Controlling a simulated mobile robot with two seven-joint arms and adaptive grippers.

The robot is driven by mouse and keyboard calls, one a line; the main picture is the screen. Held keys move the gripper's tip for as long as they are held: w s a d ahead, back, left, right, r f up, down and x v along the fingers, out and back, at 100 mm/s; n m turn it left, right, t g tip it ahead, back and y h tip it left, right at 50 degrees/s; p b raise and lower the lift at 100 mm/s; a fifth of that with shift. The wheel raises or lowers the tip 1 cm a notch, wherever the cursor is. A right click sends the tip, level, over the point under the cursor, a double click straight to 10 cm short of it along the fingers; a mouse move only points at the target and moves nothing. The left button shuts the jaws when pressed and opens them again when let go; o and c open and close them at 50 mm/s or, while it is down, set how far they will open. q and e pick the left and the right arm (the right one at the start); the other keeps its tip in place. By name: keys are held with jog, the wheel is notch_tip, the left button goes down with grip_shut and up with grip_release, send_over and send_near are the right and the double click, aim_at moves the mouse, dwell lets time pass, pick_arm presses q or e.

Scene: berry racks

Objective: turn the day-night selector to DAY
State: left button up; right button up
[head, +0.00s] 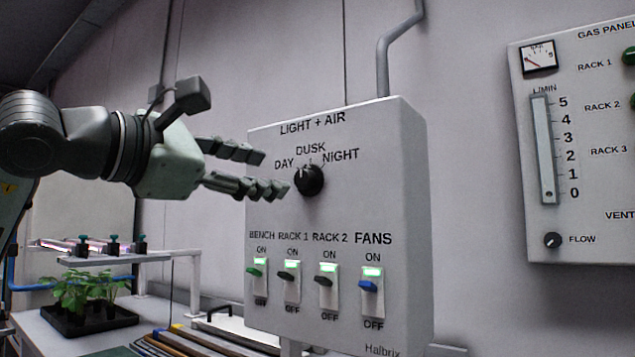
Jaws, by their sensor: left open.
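The day-night selector (309,180) is a round black knob on the front of the grey LIGHT + AIR box (408,220). DAY, DUSK and NIGHT are printed in an arc above it. A pale mark on the knob points up, near DUSK; its exact setting is hard to read. My left gripper (272,172) comes in from the left with its fingers open and pointing right at the knob. Its fingertips are just left of the knob; I cannot tell whether they touch it. Nothing is between the fingers. My right gripper is out of view.
Below the knob are switches for BENCH (256,273), RACK 1 (290,280), RACK 2 (326,283) and FANS (371,288). A gas panel (580,230) hangs at right. A plant tray (90,320) and a low white rack (130,259) stand at lower left.

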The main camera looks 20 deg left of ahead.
aim_at(301, 178)
pick_arm(q)
jog(key=p+x, duration=0.1)
jog(key=x, duration=0.5)
jog(key=shift+w+d+r, duration=0.1)
jog(key=shift+w+d, duration=0.05)
jog(key=shift+w, duration=0.1)
jog(key=shift+w+d, duration=0.15)
jog(key=shift+w, duration=0.25)
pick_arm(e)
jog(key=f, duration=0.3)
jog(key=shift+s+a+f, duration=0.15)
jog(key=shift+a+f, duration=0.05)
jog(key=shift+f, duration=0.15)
pick_arm(q)
jog(key=shift+c, duration=0.5)
grip_shut()
